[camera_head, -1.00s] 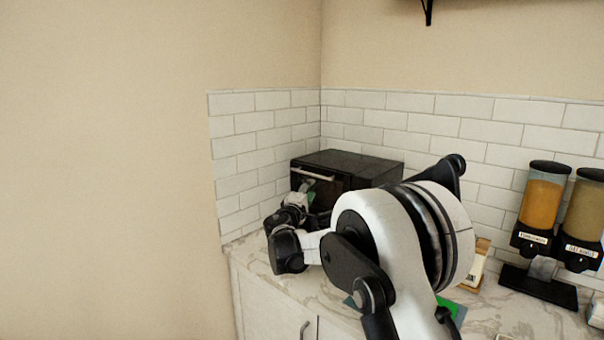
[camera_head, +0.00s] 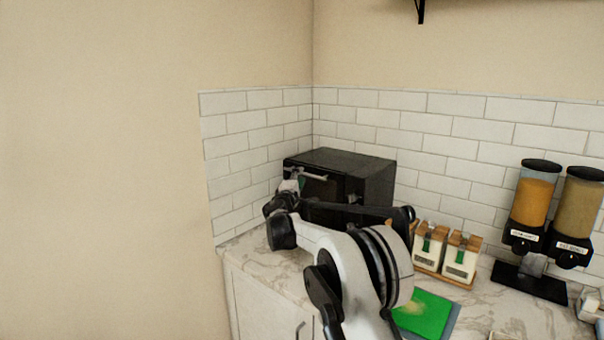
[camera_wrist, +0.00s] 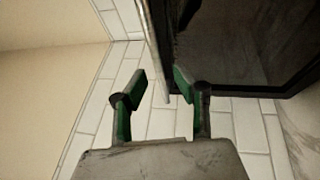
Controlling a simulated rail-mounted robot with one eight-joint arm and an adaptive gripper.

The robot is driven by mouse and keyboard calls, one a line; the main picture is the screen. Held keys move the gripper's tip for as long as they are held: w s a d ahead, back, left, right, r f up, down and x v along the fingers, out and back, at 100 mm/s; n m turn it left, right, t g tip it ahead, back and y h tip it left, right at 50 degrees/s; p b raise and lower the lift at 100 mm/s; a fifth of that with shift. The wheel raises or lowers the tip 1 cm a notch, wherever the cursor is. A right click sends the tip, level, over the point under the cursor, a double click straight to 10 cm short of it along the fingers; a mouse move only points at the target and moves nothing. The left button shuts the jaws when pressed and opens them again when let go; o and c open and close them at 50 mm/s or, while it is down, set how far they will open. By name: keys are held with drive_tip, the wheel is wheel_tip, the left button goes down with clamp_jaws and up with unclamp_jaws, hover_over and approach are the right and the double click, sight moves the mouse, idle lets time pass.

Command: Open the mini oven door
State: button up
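The black mini oven (camera_head: 365,172) stands on the counter in the corner. Its door looks shut, with a pale bar handle (camera_head: 312,174) along the top of the front. My gripper (camera_head: 299,184) is at the left part of the oven front, close to the handle and partly hidden by my wrist. In the wrist view, my gripper (camera_wrist: 161,85) has its two green-padded fingers apart. The handle (camera_wrist: 156,60) runs down between the fingertips, with gaps showing on both sides. The dark oven (camera_wrist: 235,40) fills the upper right there.
White tiled walls (camera_head: 255,99) close the corner left and behind. On the counter, to the right, are two containers in a wooden rack (camera_head: 443,276), a green board (camera_head: 424,314) and two food dispensers (camera_head: 536,208). A cabinet (camera_head: 262,302) is below.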

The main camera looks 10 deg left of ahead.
drive_tip(key=shift+x, duration=1.5)
clamp_jaws()
